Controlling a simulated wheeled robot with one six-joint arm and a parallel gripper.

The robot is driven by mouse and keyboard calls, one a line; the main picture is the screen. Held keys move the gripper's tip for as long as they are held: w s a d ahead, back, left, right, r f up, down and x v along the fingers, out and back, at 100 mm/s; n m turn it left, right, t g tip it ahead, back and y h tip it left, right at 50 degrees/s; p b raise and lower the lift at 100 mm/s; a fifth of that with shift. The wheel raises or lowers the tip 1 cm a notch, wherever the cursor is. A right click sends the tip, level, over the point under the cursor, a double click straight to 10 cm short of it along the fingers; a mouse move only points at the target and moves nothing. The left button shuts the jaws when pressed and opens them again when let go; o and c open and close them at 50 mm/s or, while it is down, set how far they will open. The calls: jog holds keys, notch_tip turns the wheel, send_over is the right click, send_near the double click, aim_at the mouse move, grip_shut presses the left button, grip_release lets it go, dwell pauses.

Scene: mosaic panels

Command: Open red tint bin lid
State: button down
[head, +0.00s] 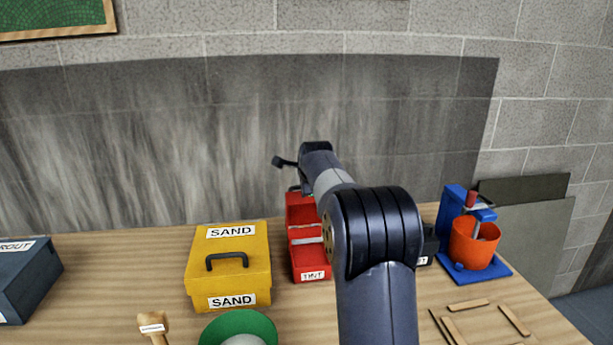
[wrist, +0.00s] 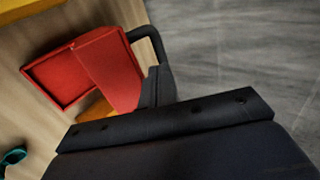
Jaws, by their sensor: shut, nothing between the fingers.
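The red tint bin (head: 312,262) stands on the bench with its TINT label facing me. Its lid (head: 301,209) is raised at the back, and the bin's inside shows. In the wrist view the open bin (wrist: 52,82) is at left, with the lid (wrist: 110,70) tilted up beside it. A black handle (wrist: 147,38) sits on the lid's outer side. My gripper (wrist: 157,88) is shut and empty close to the lid and handle; whether it touches them I cannot tell. In the head view my arm hides the fingertips and the bin's right side.
A yellow sand bin (head: 224,285) with a closed lid stands left of the tint bin. A dark grout bin (head: 25,278) is at far left. A blue stand with an orange pot (head: 474,245) is at right. A green round object (head: 238,325) lies in front. A wall rises behind.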

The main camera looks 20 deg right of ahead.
jog(key=shift+x, duration=1)
jog(key=shift+r, duration=0.1)
jog(key=shift+w+r+p, duration=0.15)
jog(key=shift+w+p, duration=0.2)
jog(key=shift+p, duration=0.3)
jog(key=w+p, duration=0.2)
jog(key=shift+w+d+r+p, duration=0.15)
jog(key=shift+w+d+p, duration=0.2)
jog(key=shift+w+p, duration=0.05)
jog(key=shift+w+d+f+p, duration=0.1)
jog(key=shift+w+f+p, duration=0.2)
jog(key=shift+w, duration=0.25)
jog(key=shift+r, duration=0.1)
